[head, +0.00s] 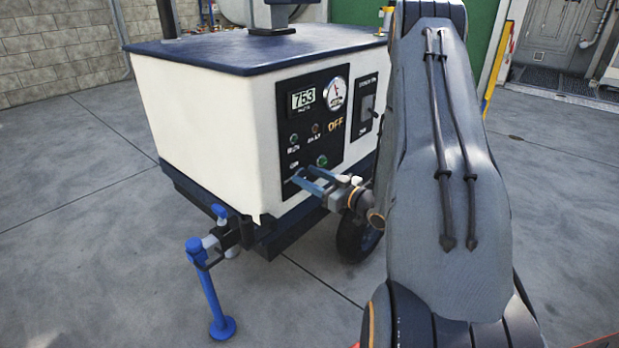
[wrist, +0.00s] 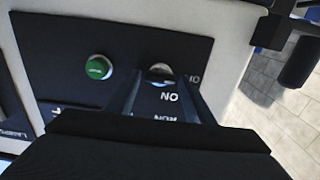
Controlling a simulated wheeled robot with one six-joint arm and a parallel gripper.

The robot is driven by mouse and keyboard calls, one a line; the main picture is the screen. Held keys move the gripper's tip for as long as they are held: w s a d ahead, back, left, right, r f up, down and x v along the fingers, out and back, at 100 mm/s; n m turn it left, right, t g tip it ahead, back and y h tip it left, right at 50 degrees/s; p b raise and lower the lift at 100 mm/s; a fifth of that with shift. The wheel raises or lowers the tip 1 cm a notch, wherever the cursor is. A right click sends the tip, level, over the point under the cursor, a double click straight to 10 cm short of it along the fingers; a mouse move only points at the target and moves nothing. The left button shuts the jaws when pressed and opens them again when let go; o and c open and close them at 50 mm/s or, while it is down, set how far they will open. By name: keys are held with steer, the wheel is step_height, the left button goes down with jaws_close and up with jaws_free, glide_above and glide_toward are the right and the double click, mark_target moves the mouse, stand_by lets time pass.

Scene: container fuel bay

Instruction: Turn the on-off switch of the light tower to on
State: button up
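The light tower (head: 215,120) is a white box with a dark blue lid. Its black control panel (head: 312,108) faces right and shows an orange OFF. In the wrist view the on-off switch (wrist: 160,72), a dark round knob with a bright glint, sits on the panel (wrist: 60,40) beside a green button (wrist: 98,67). My gripper (head: 304,178) is at the lower part of the panel. In the wrist view its fingers (wrist: 160,85) are apart, one on each side of the knob, with small gaps showing. The knob's exact angle is unclear.
A second black panel (head: 367,105) with a switch is right of the main one. A blue jack stand (head: 210,290) and hitch stick out at the front left. A wheel (head: 357,235) is below the panel. The concrete floor (head: 90,230) is clear at left.

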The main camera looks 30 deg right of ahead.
steer(key=c, duration=0.7)
steer(key=shift+m+p, duration=0.3)
steer(key=shift+p, duration=0.05)
steer(key=shift+r+m+p, duration=0.15)
steer(key=shift+m+p, duration=0.75)
steer(key=shift+p, duration=0.15)
steer(key=m+p, duration=0.2)
steer(key=shift+d+m, duration=0.1)
steer(key=shift+m, duration=0.2)
steer(key=m+p, duration=0.3)
steer(key=shift+d+f+m+p, duration=0.15)
steer(key=shift+m+p, duration=0.65)
steer(key=shift+m, duration=1.2)
steer(key=shift+f, duration=0.1)
